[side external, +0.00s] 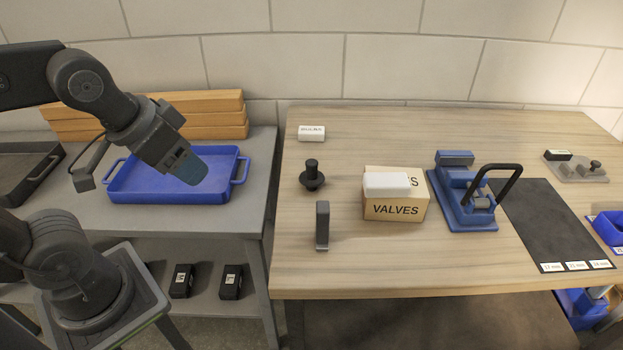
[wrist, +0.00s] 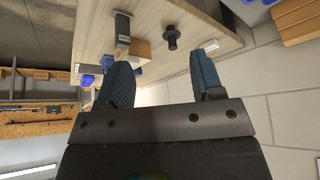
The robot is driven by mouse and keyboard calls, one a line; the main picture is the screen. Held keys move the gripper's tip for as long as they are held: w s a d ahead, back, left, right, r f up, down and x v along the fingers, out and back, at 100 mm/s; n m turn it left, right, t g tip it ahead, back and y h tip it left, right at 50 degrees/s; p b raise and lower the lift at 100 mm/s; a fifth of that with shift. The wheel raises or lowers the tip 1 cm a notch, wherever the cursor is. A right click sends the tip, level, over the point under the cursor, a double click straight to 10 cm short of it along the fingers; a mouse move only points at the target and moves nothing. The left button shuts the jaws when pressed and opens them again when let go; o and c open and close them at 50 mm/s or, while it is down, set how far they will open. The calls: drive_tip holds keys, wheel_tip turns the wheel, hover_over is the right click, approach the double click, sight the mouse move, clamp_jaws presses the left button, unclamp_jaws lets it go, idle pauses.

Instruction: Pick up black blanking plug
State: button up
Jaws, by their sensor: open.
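The black blanking plug (side external: 312,176) stands upright on the wooden table, near its left side, with a wide round flange low down and a knob on top. It also shows in the wrist view (wrist: 172,38), beyond and between my fingers. My gripper (side external: 188,170) is over the blue tray on the grey bench, to the left of the plug and well apart from it. In the wrist view my gripper (wrist: 163,84) has its two blue fingers spread, with nothing between them.
A dark upright block (side external: 322,226) stands just in front of the plug. A VALVES box (side external: 395,208) and a blue clamp fixture (side external: 464,192) stand to the right. A small white labelled block (side external: 311,133) lies behind. The blue tray (side external: 172,194) sits on the left bench.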

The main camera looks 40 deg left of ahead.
drive_tip(key=w+r+n+g, duration=0.25)
drive_tip(key=w+n, duration=0.25)
drive_tip(key=w, duration=0.3)
drive_tip(key=n+g, duration=0.4)
drive_tip(key=n, duration=1)
hover_over(312, 162)
wheel_tip(312, 162, down, 7)
drive_tip(key=shift+t, duration=0.25)
wheel_tip(312, 162, down, 13)
drive_tip(key=c, duration=1)
drive_tip(key=shift+c, duration=0.2)
drive_tip(key=shift+r, duration=0.2)
